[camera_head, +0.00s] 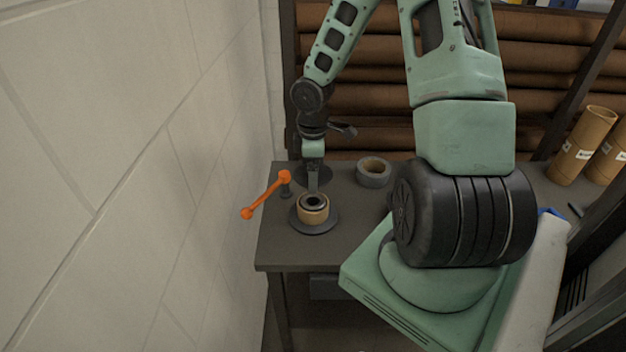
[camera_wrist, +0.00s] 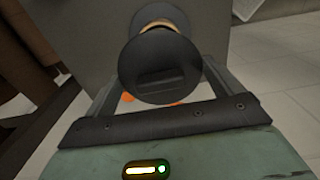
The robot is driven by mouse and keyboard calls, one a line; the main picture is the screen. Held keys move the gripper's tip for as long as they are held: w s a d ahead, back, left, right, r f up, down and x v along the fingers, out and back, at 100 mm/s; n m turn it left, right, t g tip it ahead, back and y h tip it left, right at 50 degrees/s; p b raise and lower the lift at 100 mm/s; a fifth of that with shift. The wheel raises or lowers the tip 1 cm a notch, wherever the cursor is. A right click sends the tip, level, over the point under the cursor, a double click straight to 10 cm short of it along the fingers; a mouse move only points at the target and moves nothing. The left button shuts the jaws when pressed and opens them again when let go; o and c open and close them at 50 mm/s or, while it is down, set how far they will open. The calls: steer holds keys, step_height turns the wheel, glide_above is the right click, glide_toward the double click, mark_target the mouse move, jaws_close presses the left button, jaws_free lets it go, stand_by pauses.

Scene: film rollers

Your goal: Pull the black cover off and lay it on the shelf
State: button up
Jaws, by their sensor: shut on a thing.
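The black cover (camera_wrist: 150,55) is a round dark disc with a slot-like feature on its face, close up between the fingers of my gripper (camera_wrist: 160,82). In the head view my gripper (camera_head: 313,188) points down over the table and is shut; a dark disc (camera_head: 299,178) beside its fingers looks like the cover. A tan cardboard core (camera_head: 313,214) with a dark centre stands on a dark round flange (camera_head: 313,229) just in front of and below the gripper. Its edge also shows past the cover in the wrist view (camera_wrist: 157,25). The shelf (camera_head: 345,245) is a grey-brown top. The exact grip is partly hidden.
An orange crank (camera_head: 264,197) stands left of the core, near the wall (camera_head: 130,150). A grey tape roll (camera_head: 374,181) lies to the right. Brown rolls (camera_head: 380,85) are stacked behind, and cardboard tubes (camera_head: 582,145) stand at far right. The shelf front is bare.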

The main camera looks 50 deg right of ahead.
steer(key=shift+r+p, duration=2.6)
steer(key=shift+r, duration=0.5)
steer(key=shift+f, duration=0.1)
